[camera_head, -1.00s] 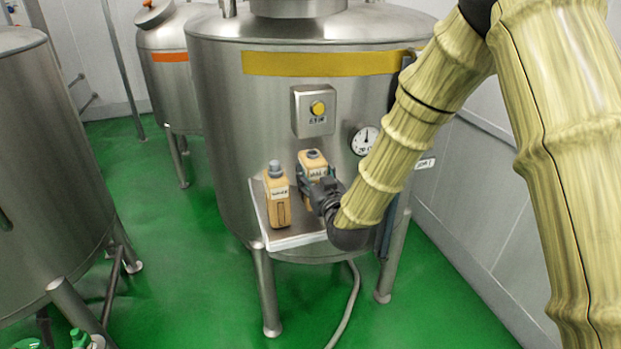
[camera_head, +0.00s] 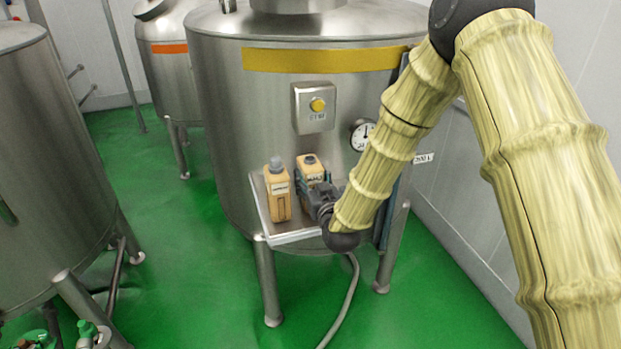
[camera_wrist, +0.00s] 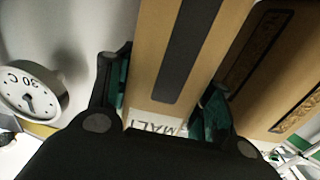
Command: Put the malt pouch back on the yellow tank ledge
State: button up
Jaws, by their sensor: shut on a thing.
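In the wrist view the pouch (camera_wrist: 172,60) shows a dark strip and a white MALT label. My gripper (camera_head: 322,188) is shut on it from the right front, with one finger on each side; the fingers also show in the wrist view (camera_wrist: 163,98). The ledge (camera_head: 292,238) is a small metal shelf. The pouch's base is hidden by my gripper, so I cannot tell if it touches the ledge.
A second tan pack (camera_head: 278,194) with a grey cap stands on the ledge, close left of the malt pouch. The tank wall (camera_head: 235,130), a control box (camera_head: 314,107) and a dial gauge (camera_head: 361,134) are behind. A hose (camera_head: 345,305) hangs below.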

jog(key=shift+f, duration=0.15)
jog(key=o, duration=1.5)
jog(key=shift+c, duration=0.2)
jog(key=shift+r, duration=0.2)
jog(key=shift+s+d+f, duration=0.15)
jog(key=shift+s, duration=0.15)
jog(key=b+v, duration=0.4)
jog(key=v, duration=0.7)
jog(key=shift+s, duration=0.15)
